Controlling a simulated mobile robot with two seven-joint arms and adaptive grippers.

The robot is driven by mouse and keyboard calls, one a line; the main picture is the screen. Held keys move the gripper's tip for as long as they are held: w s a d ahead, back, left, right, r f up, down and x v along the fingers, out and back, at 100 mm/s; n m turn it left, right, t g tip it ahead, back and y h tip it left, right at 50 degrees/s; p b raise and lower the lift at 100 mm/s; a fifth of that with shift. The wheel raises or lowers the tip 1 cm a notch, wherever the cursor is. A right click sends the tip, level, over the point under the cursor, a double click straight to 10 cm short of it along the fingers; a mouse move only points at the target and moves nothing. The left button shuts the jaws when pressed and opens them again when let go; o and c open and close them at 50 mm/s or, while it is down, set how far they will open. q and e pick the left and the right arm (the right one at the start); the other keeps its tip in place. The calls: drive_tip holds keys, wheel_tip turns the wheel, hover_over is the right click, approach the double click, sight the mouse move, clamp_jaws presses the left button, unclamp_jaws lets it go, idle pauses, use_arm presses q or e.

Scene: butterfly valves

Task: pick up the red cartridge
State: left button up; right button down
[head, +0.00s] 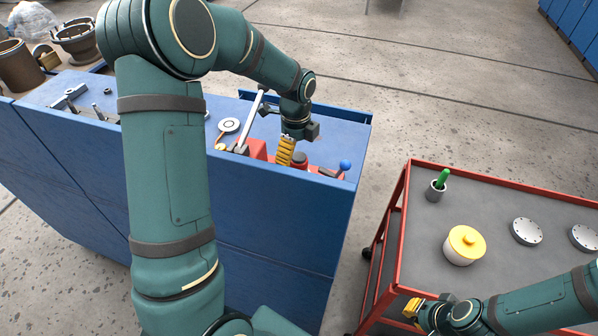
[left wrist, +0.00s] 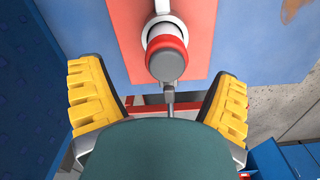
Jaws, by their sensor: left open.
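A red cylinder with a dark grey top, seemingly the red cartridge (head: 299,163), is on the blue bench, right beside my left gripper (head: 285,152). In the left wrist view the red cartridge (left wrist: 167,45) has a grey end and a pale ring around it, over a flat red plate (left wrist: 130,30). My left gripper (left wrist: 158,80) is open there, with one yellow finger on each side and the cartridge ahead between them, not gripped. My right gripper (head: 412,310) is low by the red cart's near corner; its jaws are too small to judge.
A blue-knobbed lever (head: 345,165) stands close to the right on the bench (head: 240,105). A round white gauge-like disc (head: 229,125) lies left. The red cart (head: 490,215) carries a yellow-lidded pot (head: 464,246), a green-handled tool in a cup (head: 437,188) and grey discs (head: 526,231).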

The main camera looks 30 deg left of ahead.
sight(299, 156)
use_arm(q)
drive_tip(key=shift+w+d+f, duration=0.1)
drive_tip(key=shift+w+f, duration=0.1)
drive_tip(key=shift+f, duration=1.2)
drive_tip(key=shift+w+d+f, duration=0.1)
drive_tip(key=shift+w+f, duration=0.1)
drive_tip(key=shift+f, duration=1.15)
drive_tip(key=c, duration=1.5)
